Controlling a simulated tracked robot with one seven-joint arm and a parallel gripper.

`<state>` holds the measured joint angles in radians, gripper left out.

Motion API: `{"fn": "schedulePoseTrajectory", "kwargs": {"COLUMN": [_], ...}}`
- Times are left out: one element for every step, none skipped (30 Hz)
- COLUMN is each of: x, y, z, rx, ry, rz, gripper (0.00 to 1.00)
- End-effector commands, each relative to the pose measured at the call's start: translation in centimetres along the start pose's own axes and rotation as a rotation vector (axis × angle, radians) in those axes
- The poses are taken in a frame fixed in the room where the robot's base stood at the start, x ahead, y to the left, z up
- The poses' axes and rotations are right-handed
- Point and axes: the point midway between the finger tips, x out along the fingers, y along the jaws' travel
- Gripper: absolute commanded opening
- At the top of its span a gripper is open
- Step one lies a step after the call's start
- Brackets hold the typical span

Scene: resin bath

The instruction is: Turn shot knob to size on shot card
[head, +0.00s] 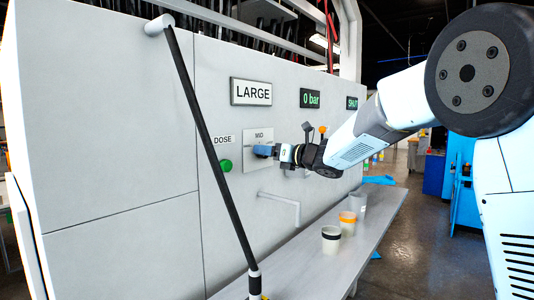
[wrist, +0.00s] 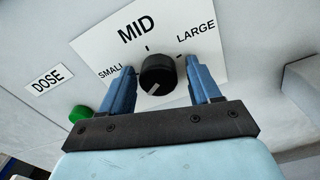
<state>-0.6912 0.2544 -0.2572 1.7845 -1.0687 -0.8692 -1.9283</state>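The shot card (head: 251,92) on the grey panel reads LARGE. The black shot knob (wrist: 157,72) sits on a white plate (wrist: 205,65) marked SMALL at left, MID at top and LARGE at right. A pale line shows on the lower part of the knob's face; I cannot tell for sure which mark it points to. My gripper (wrist: 162,88) is open, its blue fingers on either side of the knob with gaps visible. In the head view my gripper (head: 263,151) is at the plate and hides the knob.
A green button (head: 226,165) under the DOSE label is left of the plate. Displays read 0 bar (head: 310,98) and SHUT (head: 352,103). A spout (head: 282,198) juts out below. Several cups, including a dark-banded one (head: 331,240), stand on the shelf (head: 300,262). A black bar (head: 210,150) slants in front.

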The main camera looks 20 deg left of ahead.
Motion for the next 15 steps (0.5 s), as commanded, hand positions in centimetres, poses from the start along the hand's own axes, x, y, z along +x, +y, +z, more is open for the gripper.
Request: {"fn": "schedulePoseTrajectory", "kwargs": {"x": [-0.01,-0.01,-0.02,-0.02,-0.02,-0.02,-0.02,-0.03,-0.03,-0.04,-0.04,-0.05,-0.05,-0.06,-0.06], "y": [0.0,-0.01,-0.01,-0.01,-0.01,-0.01,-0.01,-0.02,-0.04,-0.05,-0.06,-0.08,-0.09,-0.1,-0.11], "z": [0.01,0.01,0.01,0.01,0.01,0.01,0.01,0.02,0.02,0.02,0.02,0.03,0.03,0.03,0.04], "rx": [0.0,0.0,0.0,0.0,0.0,0.0,0.0,0.0,0.0,0.0,0.0,0.0,0.0,0.0,0.0], "ry": [0.0,0.0,0.0,0.0,0.0,0.0,0.0,0.0,0.0,0.0,0.0,0.0,0.0,0.0,-0.001], "rz": [0.0,0.0,0.0,0.0,0.0,0.0,0.0,0.0,-0.001,-0.001,-0.001,-0.001,-0.002,-0.002,-0.002], "gripper": [0.57,0.54,0.51,0.48,0.45,0.41,0.38,0.35,0.31,0.28,0.26,0.22,0.19,0.16,0.13]}}
